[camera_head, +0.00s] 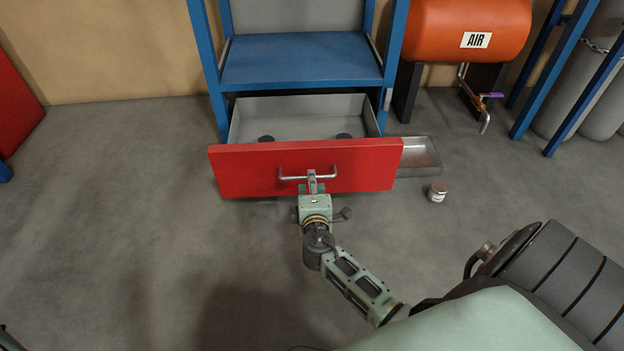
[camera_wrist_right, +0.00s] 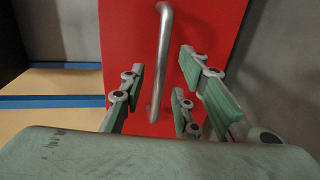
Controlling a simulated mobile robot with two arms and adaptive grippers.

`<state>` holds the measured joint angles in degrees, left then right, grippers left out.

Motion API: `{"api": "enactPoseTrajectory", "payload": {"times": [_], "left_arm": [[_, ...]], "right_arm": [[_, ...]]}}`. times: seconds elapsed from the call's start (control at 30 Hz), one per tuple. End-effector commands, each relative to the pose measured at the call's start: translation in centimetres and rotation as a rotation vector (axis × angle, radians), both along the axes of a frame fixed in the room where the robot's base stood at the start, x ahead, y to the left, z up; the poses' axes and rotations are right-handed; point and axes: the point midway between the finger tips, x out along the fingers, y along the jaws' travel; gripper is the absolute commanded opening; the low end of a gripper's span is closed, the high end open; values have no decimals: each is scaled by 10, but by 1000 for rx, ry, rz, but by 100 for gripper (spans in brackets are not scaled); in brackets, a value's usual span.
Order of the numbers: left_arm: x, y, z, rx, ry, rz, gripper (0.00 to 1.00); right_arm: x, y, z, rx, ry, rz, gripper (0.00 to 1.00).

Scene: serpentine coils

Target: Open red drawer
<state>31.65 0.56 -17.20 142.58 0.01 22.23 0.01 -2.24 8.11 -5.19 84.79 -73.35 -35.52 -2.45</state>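The red drawer (camera_head: 240,170) under the blue shelf is pulled out, and its grey inside shows behind the red front. Its metal bar handle (camera_head: 290,178) is near the middle of the front. My right gripper (camera_head: 312,185) is at the handle. In the right wrist view, the handle (camera_wrist_right: 163,60) runs between the green finger pads of the right gripper (camera_wrist_right: 162,88), with gaps visible on both sides. The fingers look open around the bar. The red front (camera_wrist_right: 125,25) fills the middle behind them. My left gripper is not in view.
Two dark round things (camera_head: 266,139) lie in the drawer. A metal tray (camera_head: 420,155) and a small jar (camera_head: 437,192) are on the floor at right. The blue shelf (camera_head: 300,62) stands above, beside an orange air tank (camera_head: 440,30). Floor at left is clear.

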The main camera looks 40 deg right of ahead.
Motion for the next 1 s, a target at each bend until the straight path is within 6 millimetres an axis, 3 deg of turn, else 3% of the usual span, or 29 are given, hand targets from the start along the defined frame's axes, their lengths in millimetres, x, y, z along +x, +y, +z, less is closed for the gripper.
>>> {"api": "enactPoseTrajectory", "payload": {"times": [0.23,0.57,0.9,1.0], "left_arm": [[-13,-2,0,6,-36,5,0],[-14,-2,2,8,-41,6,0],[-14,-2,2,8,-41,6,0],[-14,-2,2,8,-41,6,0]], "right_arm": [[26,-16,-8,0,0,-1,30],[29,-19,-7,0,1,-1,30],[29,-18,-7,0,1,-1,1],[29,-18,-7,0,1,-1,0]]}}
